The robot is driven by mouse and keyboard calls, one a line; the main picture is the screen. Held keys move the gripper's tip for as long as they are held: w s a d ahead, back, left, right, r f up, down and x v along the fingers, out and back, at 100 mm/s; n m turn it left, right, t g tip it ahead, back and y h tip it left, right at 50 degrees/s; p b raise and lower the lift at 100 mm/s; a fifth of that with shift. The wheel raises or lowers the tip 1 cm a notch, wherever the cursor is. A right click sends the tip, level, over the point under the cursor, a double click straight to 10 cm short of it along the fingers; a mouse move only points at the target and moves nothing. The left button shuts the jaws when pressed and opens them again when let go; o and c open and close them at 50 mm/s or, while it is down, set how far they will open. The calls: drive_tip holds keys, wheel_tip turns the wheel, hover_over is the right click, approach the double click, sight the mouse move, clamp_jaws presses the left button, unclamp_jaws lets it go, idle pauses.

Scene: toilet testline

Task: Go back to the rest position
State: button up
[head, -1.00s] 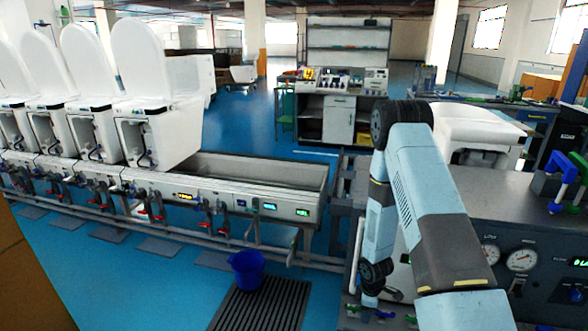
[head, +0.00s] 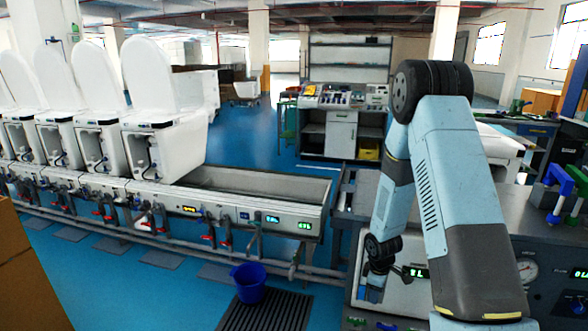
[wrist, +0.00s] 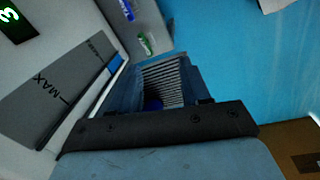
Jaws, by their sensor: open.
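My arm rises from the lower right of the head view, bends at a high elbow and hangs down beside the front of the grey test bench (head: 535,236). My gripper (head: 372,291) is small and partly unclear there, close to the bench's front panel. In the wrist view my gripper (wrist: 160,84) is open, with a finger on each side and nothing seen between them but the distant floor grate (wrist: 168,78) and part of a blue bucket (wrist: 153,104). A grey panel marked MAX (wrist: 50,87) lies close on the left of the fingers.
Several white toilets (head: 165,140) stand on the testline (head: 265,217) at left, with an empty trough section. The blue bucket (head: 248,282) stands by the floor grate (head: 266,312). Blue and green clamps (head: 562,185) sit on the bench at right. Blue floor is open between.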

drive_tip(key=s+r+m+t, duration=0.1)
drive_tip(key=s+r+m, duration=0.2)
drive_tip(key=r, duration=1.1)
drive_tip(key=s+r+m+t, duration=0.1)
drive_tip(key=s+r+m, duration=0.2)
drive_tip(key=r, duration=1.1)
drive_tip(key=s+a+r+m+t, duration=0.2)
drive_tip(key=s+r+m, duration=0.4)
drive_tip(key=s+r, duration=1.1)
drive_tip(key=s, duration=0.4)
drive_tip(key=shift+a+y, duration=0.35)
drive_tip(key=shift+y, duration=0.05)
